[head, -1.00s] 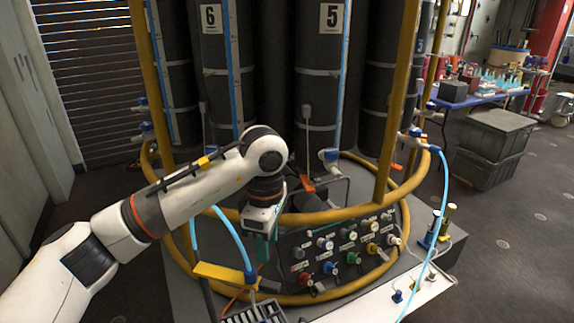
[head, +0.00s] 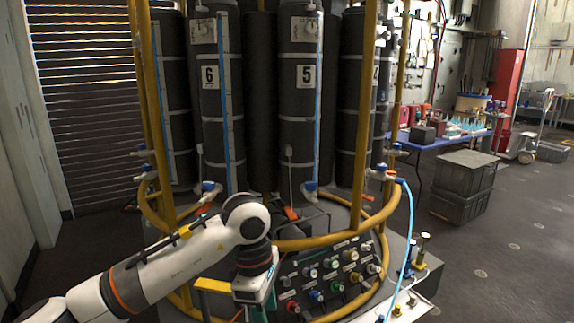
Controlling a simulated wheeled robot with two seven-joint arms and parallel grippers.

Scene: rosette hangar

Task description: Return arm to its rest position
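My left arm comes in from the lower left, white with dark joints and orange rings. It reaches over to the yellow-railed rig, and its wrist bends down in front of the panel's left side. The gripper's teal part (head: 262,312) shows at the bottom of the wrist; its fingertips are not clear, so I cannot tell whether it is open or shut. The panel (head: 335,268) with several coloured knobs lies just right of the wrist. My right arm is not in view.
Black cylinders marked 6 (head: 216,120) and 5 (head: 300,115) stand behind the yellow rail (head: 312,243). Grey crates (head: 465,172) are stacked at the right, by a blue table (head: 436,142). Floor at the right (head: 500,260) is clear.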

